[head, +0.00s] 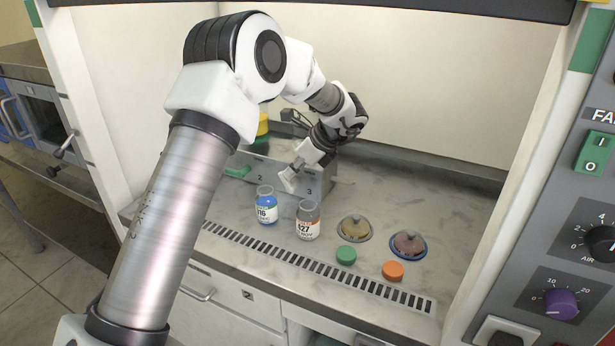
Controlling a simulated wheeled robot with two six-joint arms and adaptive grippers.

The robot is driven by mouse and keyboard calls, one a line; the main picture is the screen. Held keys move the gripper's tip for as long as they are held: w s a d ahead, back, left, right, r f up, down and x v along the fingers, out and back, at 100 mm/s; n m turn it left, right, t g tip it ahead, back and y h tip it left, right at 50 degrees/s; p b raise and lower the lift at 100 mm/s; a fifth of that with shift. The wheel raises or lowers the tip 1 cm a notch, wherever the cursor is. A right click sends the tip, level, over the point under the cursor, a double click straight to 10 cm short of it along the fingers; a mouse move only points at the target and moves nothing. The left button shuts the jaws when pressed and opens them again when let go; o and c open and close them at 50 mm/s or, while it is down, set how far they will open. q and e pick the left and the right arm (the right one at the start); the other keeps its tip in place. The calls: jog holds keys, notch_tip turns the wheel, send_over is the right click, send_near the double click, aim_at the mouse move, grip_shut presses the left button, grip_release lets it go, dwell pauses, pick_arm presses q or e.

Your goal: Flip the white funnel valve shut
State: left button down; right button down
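The filter manifold (322,180) is a grey metal box at the back of the hood, with numbers 2 and 3 on its front. A green lever (238,171) sticks out left of number 2. My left gripper (297,170) points down and left at the manifold's front, close to number 3. A pale piece (288,181) shows at its tip; I cannot tell whether it is the white valve lever or a fingertip. Whether the fingers are apart is too small to see. The white funnel is not clearly visible behind my arm. My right gripper is out of view.
A blue-liquid bottle (266,207) and a bottle marked 127 (307,222) stand in front of the manifold. Two dishes (354,228) (408,244), a green cap (346,255) and an orange cap (393,271) lie to the right. The back right counter is clear.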

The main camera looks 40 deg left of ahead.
pick_arm(q)
jog(key=shift+s+a, duration=0.3)
jog(key=shift+a, duration=0.5)
jog(key=shift+a+h, duration=0.4)
jog(key=shift+h, duration=0.4)
jog(key=shift+s+a+f, duration=0.3)
jog(key=shift+a+f, duration=0.25)
jog(key=shift+a, duration=0.3)
jog(key=shift+r, duration=0.15)
jog(key=shift+r+p, duration=0.4)
jog(key=shift+r, duration=0.3)
